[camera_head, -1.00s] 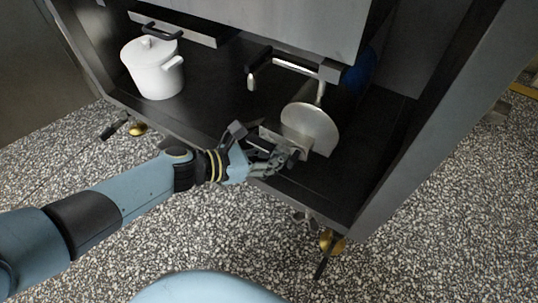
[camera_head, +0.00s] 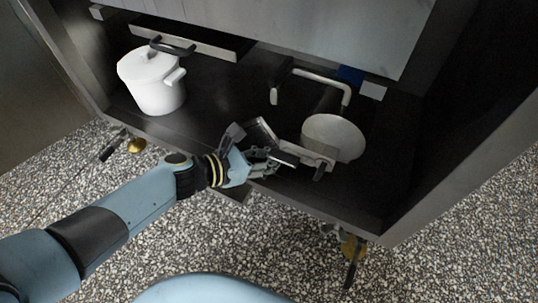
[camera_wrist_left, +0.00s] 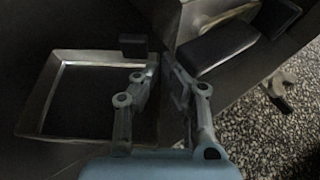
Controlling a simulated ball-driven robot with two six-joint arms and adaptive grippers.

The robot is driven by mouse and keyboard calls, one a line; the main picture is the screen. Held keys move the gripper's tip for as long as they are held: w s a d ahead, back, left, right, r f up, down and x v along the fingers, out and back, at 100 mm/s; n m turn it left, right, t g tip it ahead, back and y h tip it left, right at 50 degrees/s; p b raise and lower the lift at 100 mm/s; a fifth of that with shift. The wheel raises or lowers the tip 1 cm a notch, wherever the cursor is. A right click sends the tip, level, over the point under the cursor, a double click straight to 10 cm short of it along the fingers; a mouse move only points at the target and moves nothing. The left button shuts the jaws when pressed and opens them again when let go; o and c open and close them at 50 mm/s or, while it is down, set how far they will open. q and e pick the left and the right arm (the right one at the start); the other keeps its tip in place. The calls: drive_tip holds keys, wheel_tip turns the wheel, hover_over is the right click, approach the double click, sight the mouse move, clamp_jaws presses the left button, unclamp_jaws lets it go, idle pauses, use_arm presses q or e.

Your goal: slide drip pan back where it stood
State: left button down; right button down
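A shallow rectangular pan with a pale rim (camera_wrist_left: 100,55) and dark inside lies left of my fingers in the left wrist view; it looks like the drip pan. I cannot pick out that rim in the head view. A pale-fronted strip (camera_head: 205,43) with a black bow handle (camera_head: 172,46) lies behind the pot; I cannot tell if it is the same pan. My left gripper (camera_head: 272,161) is low at the shelf's front edge, beside a metal bracket. In the wrist view its fingers (camera_wrist_left: 160,64) converge closely; whether they grip anything is unclear. My right gripper is not in view.
A white lidded pot (camera_head: 152,85) stands on the dark shelf at left. A round metal disc (camera_head: 335,138) with a bracket (camera_head: 318,153) and a bent bar (camera_head: 318,78) stand right of my gripper. The pale machine body (camera_head: 300,30) hangs above. Shelf between pot and bar is clear.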

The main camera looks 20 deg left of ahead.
use_arm(q)
drive_tip(key=c, duration=1.4)
unclamp_jaws()
drive_tip(key=shift+s+a, duration=0.2)
drive_tip(key=v, duration=1.1)
drive_tip(key=shift+s+a+r, duration=0.15)
drive_tip(key=shift+s, duration=0.05)
